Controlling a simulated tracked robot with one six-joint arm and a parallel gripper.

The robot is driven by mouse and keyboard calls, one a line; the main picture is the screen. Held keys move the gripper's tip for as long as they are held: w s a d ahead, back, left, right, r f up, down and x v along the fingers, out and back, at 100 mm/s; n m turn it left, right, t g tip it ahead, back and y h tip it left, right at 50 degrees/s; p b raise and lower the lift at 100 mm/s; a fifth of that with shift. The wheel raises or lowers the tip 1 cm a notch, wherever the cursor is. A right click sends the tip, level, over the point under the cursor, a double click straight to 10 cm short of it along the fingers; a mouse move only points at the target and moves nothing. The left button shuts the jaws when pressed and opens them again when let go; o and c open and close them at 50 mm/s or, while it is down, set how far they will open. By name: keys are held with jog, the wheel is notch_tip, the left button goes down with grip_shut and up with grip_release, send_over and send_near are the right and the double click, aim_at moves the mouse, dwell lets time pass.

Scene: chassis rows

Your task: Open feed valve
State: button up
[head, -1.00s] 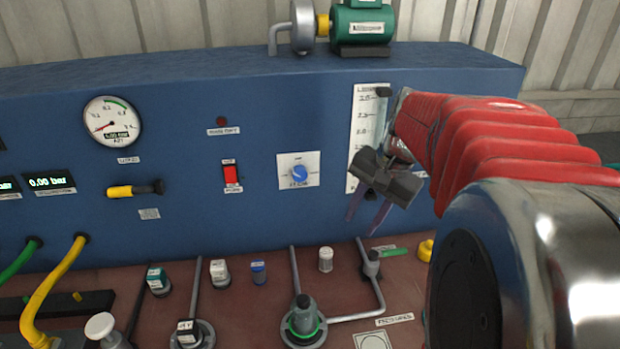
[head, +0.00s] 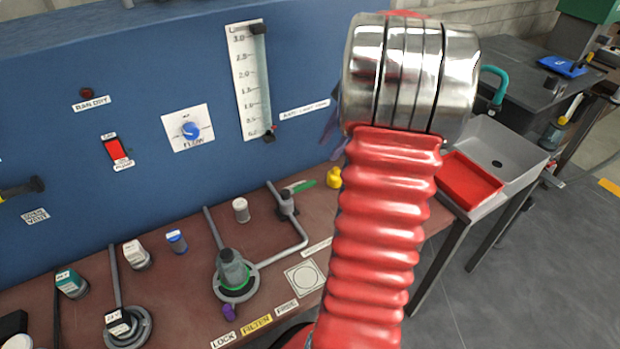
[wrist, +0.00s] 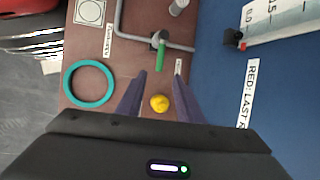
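A valve with a green lever (head: 300,186) stands on a grey pipe at the back of the bench. I take it for the feed valve; its small label is too small to read. In the wrist view the green lever (wrist: 160,54) points toward the gap between my fingers. My gripper (wrist: 160,75) is open and empty, its purple fingers apart. A yellow knob-like thing (wrist: 159,103) appears between the fingers, apparently below them. In the head view my gripper is mostly hidden behind my red arm; a bit of purple finger shows near the blue panel.
The blue panel (head: 200,75) rises behind the bench, with a flow tube (head: 247,85) and a blue flow knob (head: 190,130). A filter cup (head: 234,270) stands left of the valve. A teal ring (wrist: 89,83) shows left of my fingers in the wrist view.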

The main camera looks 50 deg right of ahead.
aim_at(307, 184)
jog(key=shift+f, duration=0.15)
jog(key=x, duration=1.3)
jog(key=shift+w+a+f, duration=0.15)
jog(key=shift+f, duration=0.05)
jog(key=shift+c, duration=0.2)
grip_shut()
